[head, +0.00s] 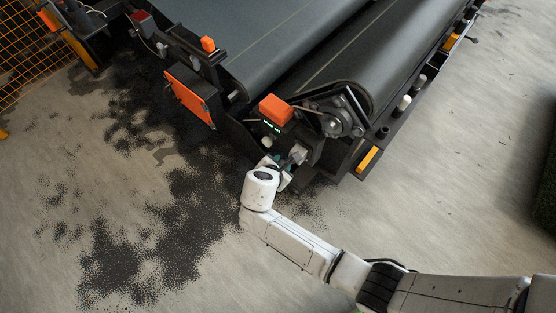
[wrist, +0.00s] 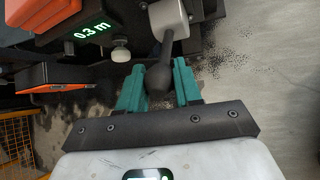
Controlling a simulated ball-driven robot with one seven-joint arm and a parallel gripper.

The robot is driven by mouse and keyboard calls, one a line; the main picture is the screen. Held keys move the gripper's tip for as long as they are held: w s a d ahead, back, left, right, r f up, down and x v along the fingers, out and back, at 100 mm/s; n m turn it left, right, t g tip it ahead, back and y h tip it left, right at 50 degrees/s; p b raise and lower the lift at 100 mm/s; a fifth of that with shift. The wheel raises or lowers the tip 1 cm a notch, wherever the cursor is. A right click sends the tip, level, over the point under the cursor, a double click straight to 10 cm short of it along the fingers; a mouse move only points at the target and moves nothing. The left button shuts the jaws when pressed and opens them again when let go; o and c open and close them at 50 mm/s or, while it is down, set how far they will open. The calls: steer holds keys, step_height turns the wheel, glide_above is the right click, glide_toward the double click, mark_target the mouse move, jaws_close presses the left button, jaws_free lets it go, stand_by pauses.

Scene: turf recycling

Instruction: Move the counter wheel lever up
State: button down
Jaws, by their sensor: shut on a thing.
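The counter wheel lever (wrist: 160,78) is a dark rod with a rounded black knob, coming out of a light grey block (wrist: 168,17). My gripper (wrist: 159,72) has its two teal fingers on either side of the knob and is shut on it. In the head view, my gripper (head: 284,168) is at the machine's front corner below the counter; the lever is mostly hidden there and its tilt is hard to tell. The counter (head: 276,109) has an orange top, and its green display (wrist: 92,31) reads 0.3 m.
A small pale knob (wrist: 121,50) sits beside the lever. A dark roller (head: 350,60) with an end bearing (head: 340,118) stands just behind. An orange panel (head: 190,95) juts out at left. Concrete floor with scattered black granules (head: 190,220) is open in front.

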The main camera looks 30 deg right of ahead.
mark_target(288, 160)
steer(key=shift+w+d+r+g+y+p, duration=0.25)
steer(key=shift+d+r+y+p, duration=0.35)
steer(key=shift+p, duration=0.65)
steer(key=shift+w+d+r+g+y+p, duration=0.1)
steer(key=shift+d+r+g+y+p, duration=0.15)
steer(key=shift+d+r+y+p, duration=0.7)
steer(key=shift+w+f+h+p, duration=0.1)
steer(key=shift+w+h+p, duration=0.2)
steer(key=shift+p, duration=0.8)
steer(key=shift+d, duration=0.15)
steer(key=c, duration=0.8)
jaws_free()
steer(key=shift+s, duration=0.1)
steer(key=p+v, duration=0.1)
steer(key=v, duration=0.9)
steer(key=shift+s+a+r, duration=0.15)
steer(key=shift+a+r, duration=0.1)
steer(key=shift+r, duration=0.05)
steer(key=shift+d+m, duration=0.1)
steer(key=shift+m, duration=0.2)
